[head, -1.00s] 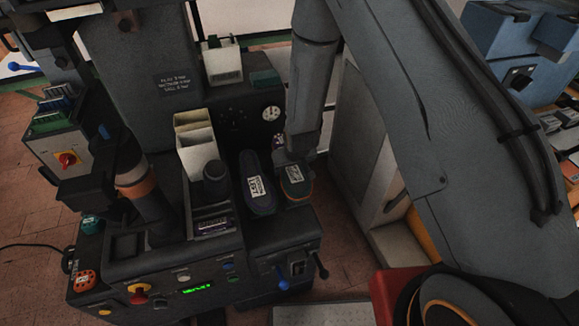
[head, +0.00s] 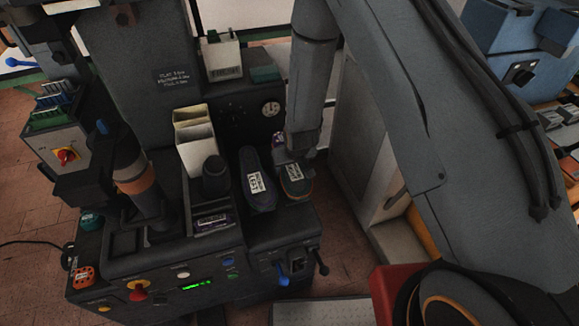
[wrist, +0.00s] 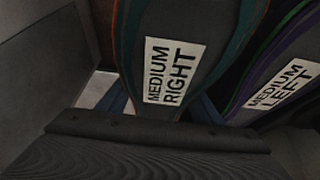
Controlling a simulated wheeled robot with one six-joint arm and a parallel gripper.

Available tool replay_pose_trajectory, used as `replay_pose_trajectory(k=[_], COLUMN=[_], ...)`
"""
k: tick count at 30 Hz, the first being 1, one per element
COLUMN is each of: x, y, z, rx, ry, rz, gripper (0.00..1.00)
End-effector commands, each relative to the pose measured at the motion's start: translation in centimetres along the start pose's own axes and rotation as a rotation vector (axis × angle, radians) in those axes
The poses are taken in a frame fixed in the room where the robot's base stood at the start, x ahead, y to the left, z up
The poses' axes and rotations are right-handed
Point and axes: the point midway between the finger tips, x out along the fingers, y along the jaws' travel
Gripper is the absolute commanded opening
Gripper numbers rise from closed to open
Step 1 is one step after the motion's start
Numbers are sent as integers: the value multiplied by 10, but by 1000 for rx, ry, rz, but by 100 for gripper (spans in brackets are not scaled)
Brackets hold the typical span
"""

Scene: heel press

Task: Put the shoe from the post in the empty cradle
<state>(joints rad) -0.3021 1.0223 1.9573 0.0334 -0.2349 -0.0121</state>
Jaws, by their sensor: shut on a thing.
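A dark shoe with orange and teal edging and a label reading MEDIUM RIGHT (wrist: 170,72) is between the jaws of my gripper. It also shows in the head view (head: 295,184), at the right end of the press. My gripper (head: 291,148) is shut on its far end. A second dark shoe, labelled MEDIUM LEFT (head: 257,184), lies just left of it, roughly parallel; it shows at the right of the wrist view (wrist: 280,88). The cradle under the held shoe is hidden, so I cannot tell whether the shoe rests on it. A short dark rounded post (head: 215,174) stands further left.
A column with an orange band (head: 136,184) stands at the left of the press. Cream bins (head: 196,146) are behind the post. Levers (head: 282,272) and buttons line the front. A pale cabinet (head: 362,165) stands close right of my gripper.

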Motion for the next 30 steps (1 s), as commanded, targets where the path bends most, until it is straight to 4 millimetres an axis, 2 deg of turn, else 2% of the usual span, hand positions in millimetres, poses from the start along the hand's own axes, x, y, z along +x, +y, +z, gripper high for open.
replay_pose_trajectory(k=[19, 20, 21, 23, 24, 30], x=[7, 7, 7, 7, 7, 8], y=[0, 0, 0, 0, 0, 0], z=[2, 2, 2, 2, 2, 4], rx=[0, 0, 0, 0, 0, 0], ry=[2, 3, 3, 2, 2, -2], rz=[0, 0, 0, 0, 0, 0], gripper=[14, 63, 70, 80, 81, 81])
